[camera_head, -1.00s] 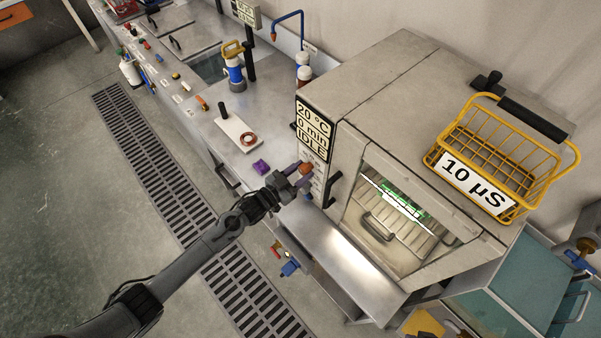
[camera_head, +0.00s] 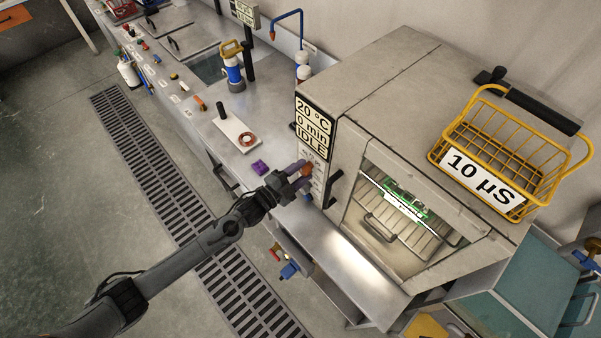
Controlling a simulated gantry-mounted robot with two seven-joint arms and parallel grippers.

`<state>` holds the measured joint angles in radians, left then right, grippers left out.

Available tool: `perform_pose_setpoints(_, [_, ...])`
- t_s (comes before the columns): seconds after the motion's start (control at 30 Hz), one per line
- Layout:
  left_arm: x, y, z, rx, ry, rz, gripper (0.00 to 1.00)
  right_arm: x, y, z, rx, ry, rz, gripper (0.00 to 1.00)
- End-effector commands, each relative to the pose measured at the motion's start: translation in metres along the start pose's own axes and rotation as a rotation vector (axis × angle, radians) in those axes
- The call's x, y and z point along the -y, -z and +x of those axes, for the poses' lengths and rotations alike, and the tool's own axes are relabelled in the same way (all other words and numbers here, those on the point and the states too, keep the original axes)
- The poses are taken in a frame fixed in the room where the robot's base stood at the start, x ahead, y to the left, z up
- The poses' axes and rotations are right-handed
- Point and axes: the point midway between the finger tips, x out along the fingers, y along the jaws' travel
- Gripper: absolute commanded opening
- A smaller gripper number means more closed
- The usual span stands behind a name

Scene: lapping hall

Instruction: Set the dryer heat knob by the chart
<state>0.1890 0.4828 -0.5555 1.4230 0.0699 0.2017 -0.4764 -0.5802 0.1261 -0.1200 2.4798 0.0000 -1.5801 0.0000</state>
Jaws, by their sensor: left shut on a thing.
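The dryer (camera_head: 395,85) is a large metal cabinet on the right with a glass door. Its display (camera_head: 314,128) reads 20 °C, 0 min, IDLE. Below the display is a strip of controls, where the orange-red heat knob (camera_head: 306,170) sits. My left gripper (camera_head: 302,175) is shut on this knob, and its fingers cover part of it. The knob's pointer and scale marks are too small to read. No heat chart can be made out. My right gripper is not in view.
A yellow wire basket (camera_head: 487,135) labelled 10 µS sits on the dryer. A purple block (camera_head: 260,167) and a white plate (camera_head: 238,131) with a dark post lie on the steel bench left of the dryer. A floor grate (camera_head: 160,170) runs below.

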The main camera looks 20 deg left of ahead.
Motion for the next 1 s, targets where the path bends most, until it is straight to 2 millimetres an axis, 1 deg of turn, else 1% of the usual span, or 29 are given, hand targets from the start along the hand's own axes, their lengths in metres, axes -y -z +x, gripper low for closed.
perform_pose_setpoints(0.1, [-0.0002,-0.0001,0.0002,-0.001,0.001,0.057,0.13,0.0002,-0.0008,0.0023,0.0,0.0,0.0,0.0])
perform_pose_setpoints(0.3, [-0.0003,0.0002,0.0001,-0.001,0.0,0.117,0.13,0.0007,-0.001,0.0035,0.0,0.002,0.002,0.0])
perform_pose_setpoints(0.83, [-0.0002,0.0004,0.0001,-0.001,0.0,0.136,0.13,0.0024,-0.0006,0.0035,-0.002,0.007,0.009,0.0])
perform_pose_setpoints(0.87, [-0.0001,0.0004,0.0001,-0.001,0.0,0.136,0.48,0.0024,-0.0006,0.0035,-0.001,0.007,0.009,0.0])
perform_pose_setpoints(1.0, [-0.0002,0.0003,0.0001,0.0,0.0,0.135,0.69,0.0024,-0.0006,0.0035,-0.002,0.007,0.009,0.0])
